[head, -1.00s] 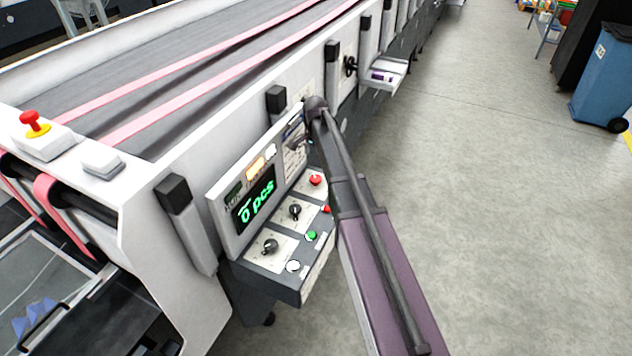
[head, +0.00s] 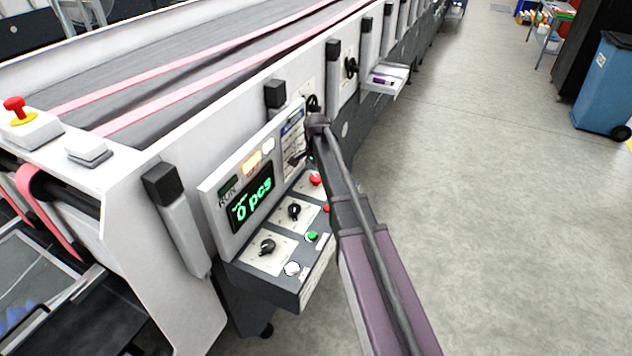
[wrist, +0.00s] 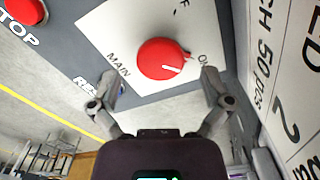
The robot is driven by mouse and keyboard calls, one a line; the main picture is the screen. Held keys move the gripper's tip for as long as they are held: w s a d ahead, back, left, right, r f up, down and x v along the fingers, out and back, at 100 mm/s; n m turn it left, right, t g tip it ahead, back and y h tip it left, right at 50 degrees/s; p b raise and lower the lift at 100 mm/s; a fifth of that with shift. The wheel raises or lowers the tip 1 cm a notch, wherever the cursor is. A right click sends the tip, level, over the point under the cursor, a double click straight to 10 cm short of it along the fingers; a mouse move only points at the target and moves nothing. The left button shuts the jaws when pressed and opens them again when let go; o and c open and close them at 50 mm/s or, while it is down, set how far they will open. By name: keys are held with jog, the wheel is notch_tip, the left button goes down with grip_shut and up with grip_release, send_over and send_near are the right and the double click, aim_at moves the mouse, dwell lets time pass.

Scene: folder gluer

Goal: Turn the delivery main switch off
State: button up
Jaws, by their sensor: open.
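The main switch is a round red knob (wrist: 160,58) with a white pointer line, on a white plate marked MAIN (wrist: 120,45) in the wrist view. The line points right, towards the ON label. Another label near the top edge is cut off. In the head view the red knob (head: 315,180) sits at the far end of the control shelf, partly behind my arm. My gripper (wrist: 160,78) is open and empty. Its fingers show on either side below the knob, apart from it. In the head view my gripper (head: 302,160) is above the shelf's far end, mostly hidden.
A red STOP button (wrist: 26,10) is beside the plate. The upright display panel (head: 250,200) rises close along the shelf. Black rotary knobs (head: 267,247), a green button (head: 312,236) and a white button (head: 292,268) share the shelf.

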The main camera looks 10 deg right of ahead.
jog(key=shift+f+b, duration=0.5)
jog(key=shift+f, duration=0.2)
jog(key=c, duration=1.2)
